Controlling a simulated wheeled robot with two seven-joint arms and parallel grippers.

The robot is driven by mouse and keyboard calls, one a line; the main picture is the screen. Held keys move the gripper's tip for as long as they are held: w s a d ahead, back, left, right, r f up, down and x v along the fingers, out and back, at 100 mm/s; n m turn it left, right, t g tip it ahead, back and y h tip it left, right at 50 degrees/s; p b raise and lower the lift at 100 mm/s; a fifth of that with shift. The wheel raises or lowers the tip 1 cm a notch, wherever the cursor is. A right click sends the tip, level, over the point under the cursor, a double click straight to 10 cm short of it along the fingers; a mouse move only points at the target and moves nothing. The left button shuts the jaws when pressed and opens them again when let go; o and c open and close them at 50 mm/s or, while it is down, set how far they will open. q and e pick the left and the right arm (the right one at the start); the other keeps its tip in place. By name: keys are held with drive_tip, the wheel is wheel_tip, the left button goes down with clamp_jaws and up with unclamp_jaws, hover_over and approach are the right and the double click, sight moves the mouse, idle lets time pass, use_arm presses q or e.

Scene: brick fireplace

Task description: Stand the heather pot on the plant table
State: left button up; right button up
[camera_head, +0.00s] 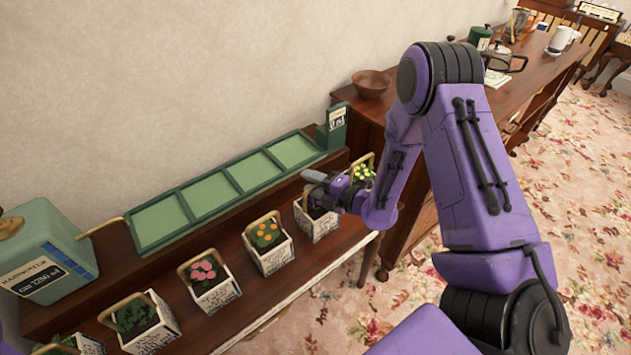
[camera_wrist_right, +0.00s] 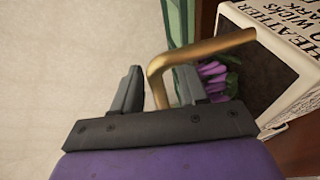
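The heather pot (camera_wrist_right: 290,60) is a white square planter lettered HEATHER, with purple flowers and a gold handle. In the head view the heather pot (camera_head: 318,226) stands on the front ledge of the wooden plant table (camera_head: 262,296), partly covered by my right gripper (camera_head: 322,186). In the wrist view the right gripper's (camera_wrist_right: 158,88) two fingers are apart, with part of the gold handle between them. I see no clear grip on it. My left gripper is outside the head view.
Pots with orange (camera_head: 270,256), pink (camera_head: 213,292) and green (camera_head: 150,330) plants share the ledge; yellow flowers show behind my gripper. A green tray (camera_head: 160,246) with empty panels lies behind. A green box (camera_head: 45,262) stands left, a brown bowl (camera_head: 371,84) on the sideboard.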

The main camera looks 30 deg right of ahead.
drive_tip(key=shift+r, duration=0.1)
drive_tip(key=shift+s, duration=0.15)
drive_tip(key=b+v, duration=0.2)
drive_tip(key=v, duration=0.9)
drive_tip(key=s+a+f+m+g+h, duration=0.1)
drive_tip(key=s+f+m+g+h, duration=0.15)
drive_tip(key=f+m, duration=0.45)
drive_tip(key=s+a+f+m+g+h, duration=0.1)
drive_tip(key=s+f+m+g+h, duration=0.15)
drive_tip(key=f+m, duration=0.45)
drive_tip(key=s+a+f+m+g+h, duration=0.1)
drive_tip(key=s+f+m+g, duration=0.2)
drive_tip(key=s+m, duration=0.4)
drive_tip(key=s+a+f+m+g+h, duration=0.1)
drive_tip(key=s+f+m+g+h, duration=0.1)
drive_tip(key=s+f+m, duration=0.4)
drive_tip(key=shift+s+a+m+g+h, duration=0.15)
drive_tip(key=shift+s+m+g+h, duration=0.25)
drive_tip(key=shift+s+g, duration=0.5)
